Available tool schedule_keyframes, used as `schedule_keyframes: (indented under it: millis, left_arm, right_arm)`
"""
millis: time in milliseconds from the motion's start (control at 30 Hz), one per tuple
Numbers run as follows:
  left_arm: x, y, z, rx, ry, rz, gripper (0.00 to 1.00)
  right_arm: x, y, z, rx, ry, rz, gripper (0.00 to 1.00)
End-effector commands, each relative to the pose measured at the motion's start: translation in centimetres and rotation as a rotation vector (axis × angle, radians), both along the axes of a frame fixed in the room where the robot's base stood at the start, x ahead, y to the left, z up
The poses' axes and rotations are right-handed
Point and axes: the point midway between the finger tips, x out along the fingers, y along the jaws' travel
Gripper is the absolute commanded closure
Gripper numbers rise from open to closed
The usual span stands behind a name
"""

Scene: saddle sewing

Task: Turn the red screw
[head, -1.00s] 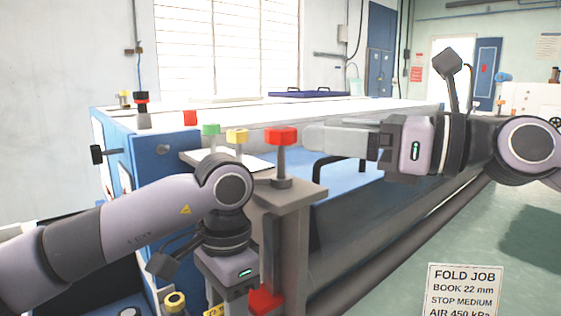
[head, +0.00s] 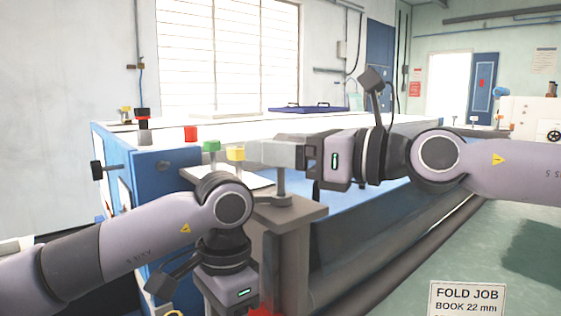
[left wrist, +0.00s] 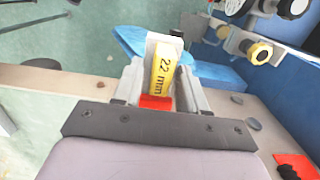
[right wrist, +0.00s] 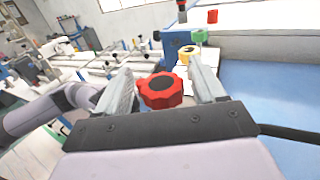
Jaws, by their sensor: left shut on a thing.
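The red screw's lobed knob (right wrist: 161,91) shows in the right wrist view between the fingers of my right gripper (right wrist: 162,85). The fingers are open, one on each side of the knob; I cannot tell if either touches it. In the head view my right gripper (head: 272,152) hides the knob, and only the grey stem (head: 281,185) shows below on its bracket (head: 290,212). My left gripper (left wrist: 160,88) is shut on a yellow block marked 22 mm (left wrist: 165,70), with a red part (left wrist: 155,102) at its near end. Its fingertips are hidden in the head view.
A green knob (head: 211,146) and a yellow knob (head: 235,153) stand just left of my right gripper. A red block (head: 190,133) sits behind them. The blue machine bed (head: 345,198) lies to the right. A job sign (head: 467,299) is at front right.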

Motion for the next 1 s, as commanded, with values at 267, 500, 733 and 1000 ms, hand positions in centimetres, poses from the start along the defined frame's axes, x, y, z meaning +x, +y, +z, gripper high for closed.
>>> schedule_keyframes:
  millis: [267,500,733,1000]
  left_arm:
    - [0.0,-0.1,-0.1,-0.002,0.001,-0.001,0.87]
    - [0.0,-0.1,-0.2,-0.002,0.000,-0.001,0.87]
    - [0.0,-0.2,-0.2,-0.004,-0.001,-0.002,0.86]
    - [0.0,-0.2,-0.1,-0.005,-0.001,-0.002,0.87]
  right_arm:
    - [-0.1,0.0,0.0,0.000,0.000,0.001,0.80]
    - [-0.3,0.4,0.0,-0.003,0.001,-0.009,0.80]
    - [-0.7,1.0,0.0,-0.007,0.002,-0.059,0.80]
    - [-0.6,0.8,0.0,-0.004,0.000,-0.180,0.80]
